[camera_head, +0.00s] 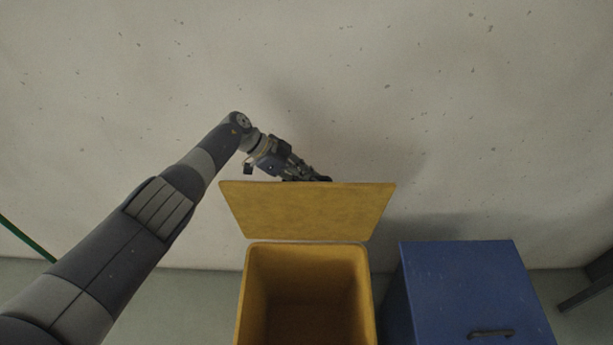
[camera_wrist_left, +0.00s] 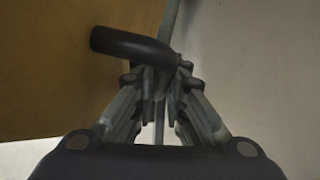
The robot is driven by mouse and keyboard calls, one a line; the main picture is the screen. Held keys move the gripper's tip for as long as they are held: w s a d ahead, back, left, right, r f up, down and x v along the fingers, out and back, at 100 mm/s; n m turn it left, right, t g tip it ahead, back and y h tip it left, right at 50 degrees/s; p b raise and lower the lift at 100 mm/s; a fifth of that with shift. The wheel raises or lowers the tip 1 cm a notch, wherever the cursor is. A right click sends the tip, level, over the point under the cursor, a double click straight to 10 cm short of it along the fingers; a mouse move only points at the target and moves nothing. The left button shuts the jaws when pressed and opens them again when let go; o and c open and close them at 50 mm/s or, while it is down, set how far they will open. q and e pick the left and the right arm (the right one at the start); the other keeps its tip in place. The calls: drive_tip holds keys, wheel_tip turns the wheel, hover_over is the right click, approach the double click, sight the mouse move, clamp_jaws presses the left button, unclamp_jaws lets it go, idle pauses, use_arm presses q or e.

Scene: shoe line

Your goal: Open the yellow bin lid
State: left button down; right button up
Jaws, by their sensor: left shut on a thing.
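The yellow bin (camera_head: 365,290) stands open in the head view, its dark inside showing. Its yellow lid (camera_head: 307,208) is raised and stands up at the bin's back edge, inner face towards me. My left gripper (camera_head: 322,179) is behind the lid's top edge, its fingertips partly hidden. In the left wrist view, the lid (camera_wrist_left: 50,70) fills the left side. A dark handle (camera_wrist_left: 130,44) sticks out from it, and my left gripper's fingers (camera_wrist_left: 160,85) are shut on the handle's end. My right gripper is not in view.
A blue bin (camera_head: 455,280) with a closed lid and dark handle stands to the right of the yellow one. A pale speckled wall (camera_head: 450,110) rises close behind the bins. A green bar (camera_head: 25,240) shows at the left, and a dark object (camera_head: 590,285) at the right edge.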

use_arm(q)
drive_tip(key=c, duration=1.6)
unclamp_jaws()
drive_tip(key=shift+w+a+r, duration=0.1)
drive_tip(key=shift+a+r, duration=0.4)
drive_tip(key=v, duration=1)
drive_tip(key=shift+a+r, duration=0.2)
drive_tip(key=shift+a, duration=0.1)
